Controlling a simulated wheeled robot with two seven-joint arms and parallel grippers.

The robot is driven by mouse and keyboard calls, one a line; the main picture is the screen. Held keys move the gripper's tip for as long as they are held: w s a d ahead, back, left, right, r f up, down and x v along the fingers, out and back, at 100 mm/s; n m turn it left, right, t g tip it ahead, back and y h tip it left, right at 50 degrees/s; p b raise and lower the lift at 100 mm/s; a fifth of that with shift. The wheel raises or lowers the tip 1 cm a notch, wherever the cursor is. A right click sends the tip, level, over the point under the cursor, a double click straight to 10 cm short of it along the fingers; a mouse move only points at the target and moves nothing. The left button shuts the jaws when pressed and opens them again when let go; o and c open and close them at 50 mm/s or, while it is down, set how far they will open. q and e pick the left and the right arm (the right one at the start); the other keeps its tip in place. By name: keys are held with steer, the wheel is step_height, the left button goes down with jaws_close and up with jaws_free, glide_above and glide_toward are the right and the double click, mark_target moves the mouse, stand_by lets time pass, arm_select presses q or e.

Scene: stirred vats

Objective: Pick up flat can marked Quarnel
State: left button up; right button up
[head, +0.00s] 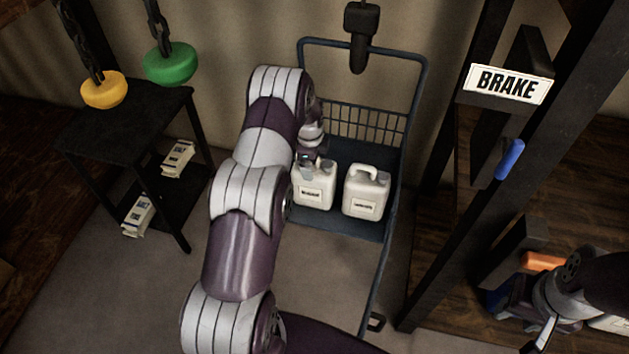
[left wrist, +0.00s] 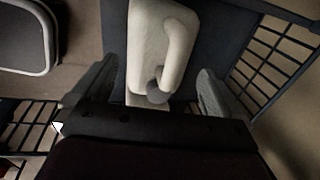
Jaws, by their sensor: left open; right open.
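Two white flat cans with handles stand upright side by side on the blue cart (head: 340,228). The left can (head: 315,193) and the right can (head: 365,193) each have a front label, too small to read surely, so I cannot tell which is marked Quarnel. My left gripper (head: 317,163) is open at the top of the left can and partly hides it. In the left wrist view a white can with its handle (left wrist: 178,50) lies between the open fingers (left wrist: 153,88), with no visible grip on it. My right gripper (head: 545,333) is open at the lower right, away from the cart.
The cart has a mesh back and tall rails (head: 424,100). A black pendant (head: 361,35) hangs above it. A black shelf stand (head: 125,122) is at left.

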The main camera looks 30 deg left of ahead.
arm_select(q)
steer(key=shift+w+a+f, duration=0.1)
steer(key=shift+w+f, duration=0.1)
steer(key=shift+f, duration=0.55)
steer(key=shift+w+f, duration=0.15)
steer(key=shift+f, duration=0.55)
steer(key=c, duration=1.1)
steer(key=shift+r, duration=0.15)
steer(key=shift+c, duration=0.2)
